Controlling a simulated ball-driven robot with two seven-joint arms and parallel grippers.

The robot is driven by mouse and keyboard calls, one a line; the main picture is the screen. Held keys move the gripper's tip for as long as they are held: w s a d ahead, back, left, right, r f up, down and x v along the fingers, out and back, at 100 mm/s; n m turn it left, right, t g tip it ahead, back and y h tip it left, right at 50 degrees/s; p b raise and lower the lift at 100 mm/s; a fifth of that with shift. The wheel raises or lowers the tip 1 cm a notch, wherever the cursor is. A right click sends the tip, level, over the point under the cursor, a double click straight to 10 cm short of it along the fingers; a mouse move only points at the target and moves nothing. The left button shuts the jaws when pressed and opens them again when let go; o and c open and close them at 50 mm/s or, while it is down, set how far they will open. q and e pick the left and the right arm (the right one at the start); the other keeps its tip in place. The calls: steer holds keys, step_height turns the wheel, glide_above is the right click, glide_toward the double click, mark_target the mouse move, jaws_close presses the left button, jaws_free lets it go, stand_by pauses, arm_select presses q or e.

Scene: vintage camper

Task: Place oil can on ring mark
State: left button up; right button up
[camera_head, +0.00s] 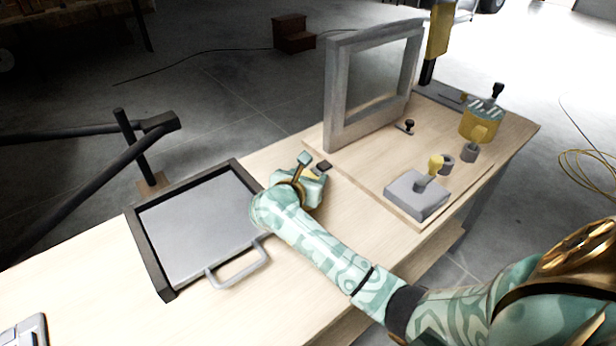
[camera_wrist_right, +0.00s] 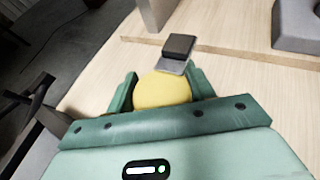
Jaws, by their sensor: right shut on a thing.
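My right gripper (camera_head: 312,183) is over the bench, just right of the grey tray, and is shut on a yellow rounded thing. In the right wrist view the yellow thing (camera_wrist_right: 163,91) sits between the two green fingers (camera_wrist_right: 162,92). Only its rounded top shows, so I cannot tell whether it is the oil can. A small dark block with a grey plate (camera_wrist_right: 178,50) lies just beyond it; it also shows in the head view (camera_head: 323,166). I cannot make out a ring mark. My left gripper is not in view.
A dark-rimmed tray (camera_head: 160,270) with a grey floor lies left of my gripper. A grey upright frame (camera_head: 335,100) stands behind. At the right are a grey block (camera_head: 412,198) with a yellow-topped handle, dark grey cylinders (camera_head: 470,152) and a yellow container (camera_head: 472,127).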

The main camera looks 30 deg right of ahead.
steer(key=o, duration=1.1)
steer(key=shift+f, duration=0.1)
steer(key=shift+s+a+r+p, duration=0.1)
steer(key=shift+a+r+p, duration=0.15)
steer(key=shift+r+p, duration=0.05)
steer(key=p+v, duration=0.2)
steer(key=v, duration=0.9)
steer(key=shift+s+a+r, duration=0.1)
steer(key=shift+s, duration=0.05)
